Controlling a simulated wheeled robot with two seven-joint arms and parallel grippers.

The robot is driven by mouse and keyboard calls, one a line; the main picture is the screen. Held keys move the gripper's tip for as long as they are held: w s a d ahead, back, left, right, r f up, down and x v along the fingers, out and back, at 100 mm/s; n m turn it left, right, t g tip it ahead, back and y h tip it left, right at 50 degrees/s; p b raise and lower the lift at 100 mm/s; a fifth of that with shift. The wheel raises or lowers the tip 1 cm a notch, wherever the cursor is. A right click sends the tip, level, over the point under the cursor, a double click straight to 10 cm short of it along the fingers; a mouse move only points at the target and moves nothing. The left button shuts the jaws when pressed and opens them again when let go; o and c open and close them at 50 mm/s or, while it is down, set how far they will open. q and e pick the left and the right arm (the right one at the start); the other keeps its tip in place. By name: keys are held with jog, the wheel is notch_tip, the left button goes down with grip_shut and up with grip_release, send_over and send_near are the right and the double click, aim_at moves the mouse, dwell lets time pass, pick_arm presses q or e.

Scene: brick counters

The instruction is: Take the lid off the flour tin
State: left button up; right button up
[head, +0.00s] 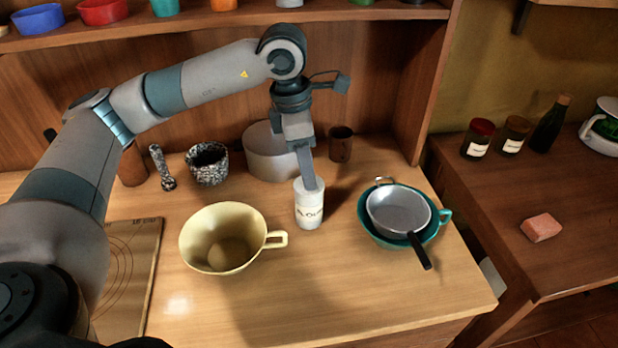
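The flour tin (309,213) is a small white cylinder with dark lettering. It stands upright on the wooden counter, right of the yellow bowl. My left gripper (313,184) points down at the tin's top from above, and its fingers overlap the rim in the head view. The fingers line up as one slab, so I cannot tell whether they are open or shut. They partly hide the top, and I cannot make out the lid apart from the tin. My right gripper is not in view.
A yellow handled bowl (208,250) is left of the tin. A teal bowl (384,238) holding a grey sieve (398,205) is to the right. Behind are a grey pot (268,158), a brown cup (341,146) and a speckled mortar (207,171). The front counter is clear.

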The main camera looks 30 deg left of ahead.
pick_arm(q)
jog(key=shift+f, duration=0.35)
grip_shut()
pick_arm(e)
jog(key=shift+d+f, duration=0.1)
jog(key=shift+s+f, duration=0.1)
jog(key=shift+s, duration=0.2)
